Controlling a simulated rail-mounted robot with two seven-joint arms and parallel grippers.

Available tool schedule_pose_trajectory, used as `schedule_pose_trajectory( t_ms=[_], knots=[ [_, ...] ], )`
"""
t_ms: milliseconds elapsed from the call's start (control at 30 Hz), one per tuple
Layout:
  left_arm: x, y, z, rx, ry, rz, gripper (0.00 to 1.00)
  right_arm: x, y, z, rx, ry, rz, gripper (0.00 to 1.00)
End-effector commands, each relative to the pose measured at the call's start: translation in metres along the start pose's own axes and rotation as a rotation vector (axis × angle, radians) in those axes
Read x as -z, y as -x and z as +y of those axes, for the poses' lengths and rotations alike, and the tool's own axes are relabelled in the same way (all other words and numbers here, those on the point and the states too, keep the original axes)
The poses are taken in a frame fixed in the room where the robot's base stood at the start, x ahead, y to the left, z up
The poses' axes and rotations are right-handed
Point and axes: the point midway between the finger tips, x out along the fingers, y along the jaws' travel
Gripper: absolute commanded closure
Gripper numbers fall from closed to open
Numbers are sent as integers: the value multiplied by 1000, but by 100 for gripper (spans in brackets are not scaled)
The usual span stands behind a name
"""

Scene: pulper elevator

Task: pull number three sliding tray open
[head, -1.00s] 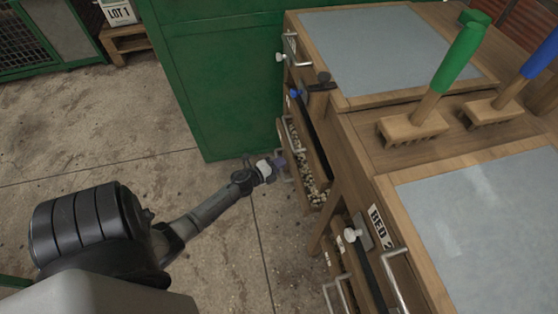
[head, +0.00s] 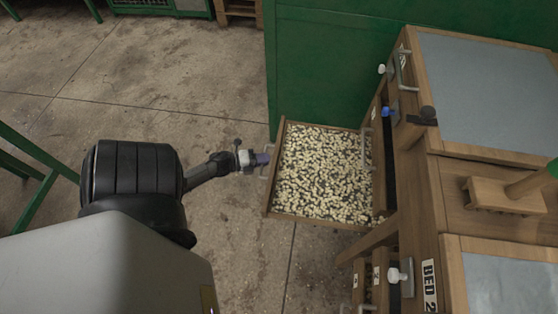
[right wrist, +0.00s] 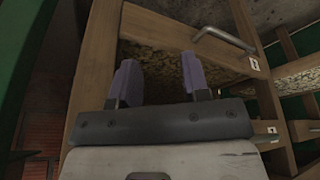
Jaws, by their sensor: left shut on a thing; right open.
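A wooden sliding tray (head: 270,196) full of pale beans sticks far out of the far bed's cabinet, to its left, in the head view. My left gripper (head: 262,159) is shut on the metal handle (head: 267,165) on the tray's outer front. The tray's own number is not readable here. My right gripper (right wrist: 158,78) shows in the right wrist view with its two purple fingers apart and nothing between them. It faces a wooden frame (right wrist: 160,27) with beans behind it. A metal handle (right wrist: 224,37) lies to the right of its fingers.
A green panel (head: 335,70) stands just behind the open tray. The nearer bed marked BED 2 (head: 430,284) has closed trays (head: 360,285) with handles below. A rake (head: 500,195) lies on the bench top. Concrete floor left of the tray is clear.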

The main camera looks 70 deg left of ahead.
Motion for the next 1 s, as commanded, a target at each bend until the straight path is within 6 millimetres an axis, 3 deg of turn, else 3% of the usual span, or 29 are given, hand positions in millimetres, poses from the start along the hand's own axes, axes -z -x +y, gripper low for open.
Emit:
schedule_pose_trajectory(
  t_ms=[200,633,667,700,900,1000],
  knots=[
    [-7,16,2,3,-1,4,100,0,0,1,-2,2,0,57],
    [-8,19,3,4,-2,5,100,0,0,0,1,-3,0,57],
    [-8,19,3,4,-2,5,86,0,0,-1,2,-3,0,57],
    [-8,19,3,4,-2,5,83,0,0,-1,3,-4,1,57],
    [-8,19,4,2,-1,3,64,1,0,-2,5,-7,1,57],
    [-8,20,4,1,-1,3,64,1,0,-2,5,-8,1,57]
  ],
)
